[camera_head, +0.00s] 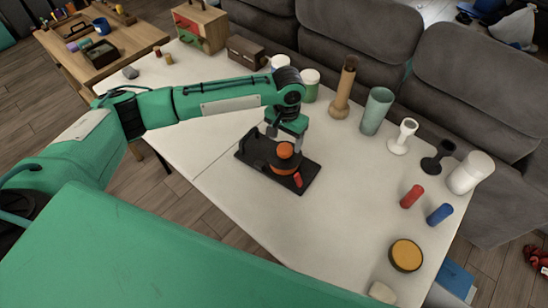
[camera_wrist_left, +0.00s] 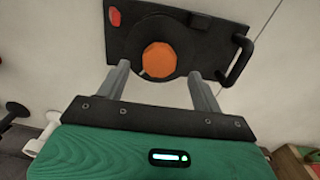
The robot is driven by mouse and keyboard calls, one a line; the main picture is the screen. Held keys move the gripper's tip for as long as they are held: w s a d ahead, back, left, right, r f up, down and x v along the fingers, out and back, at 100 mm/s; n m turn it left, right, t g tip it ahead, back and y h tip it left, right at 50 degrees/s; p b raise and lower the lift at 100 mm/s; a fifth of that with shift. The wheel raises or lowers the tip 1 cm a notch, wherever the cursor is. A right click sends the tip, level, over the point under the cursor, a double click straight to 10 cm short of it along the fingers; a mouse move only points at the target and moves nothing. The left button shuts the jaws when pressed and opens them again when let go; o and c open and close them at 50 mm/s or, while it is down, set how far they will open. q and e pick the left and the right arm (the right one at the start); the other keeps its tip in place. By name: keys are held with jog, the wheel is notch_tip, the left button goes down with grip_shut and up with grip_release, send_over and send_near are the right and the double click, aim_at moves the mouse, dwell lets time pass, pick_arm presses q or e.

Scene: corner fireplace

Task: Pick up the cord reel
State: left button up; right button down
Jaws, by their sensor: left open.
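The cord reel (camera_head: 285,158) lies on the white table in the head view. It is a black plate with a round black drum, an orange hub, a red part and a handle at one end. The wrist view also shows the reel (camera_wrist_left: 188,35), its handle at the right. My left gripper (camera_wrist_left: 160,76) is open, with its two fingers apart on either side of the orange hub in the picture. In the head view my left gripper (camera_head: 286,138) is just over the reel and partly hides it. Contact cannot be told. My right gripper is not in view.
The white table (camera_head: 230,215) is clear in front of the reel. Behind it stand a brown box (camera_head: 246,51), a wooden bottle shape (camera_head: 344,88) and a green cup (camera_head: 376,111). At the right are red (camera_head: 412,196) and blue (camera_head: 440,214) cylinders and a yellow-topped disc (camera_head: 406,255).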

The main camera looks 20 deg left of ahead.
aim_at(285, 148)
pick_arm(q)
notch_tip(285, 148, down, 5)
jog(key=shift+p, duration=0.5)
grip_shut()
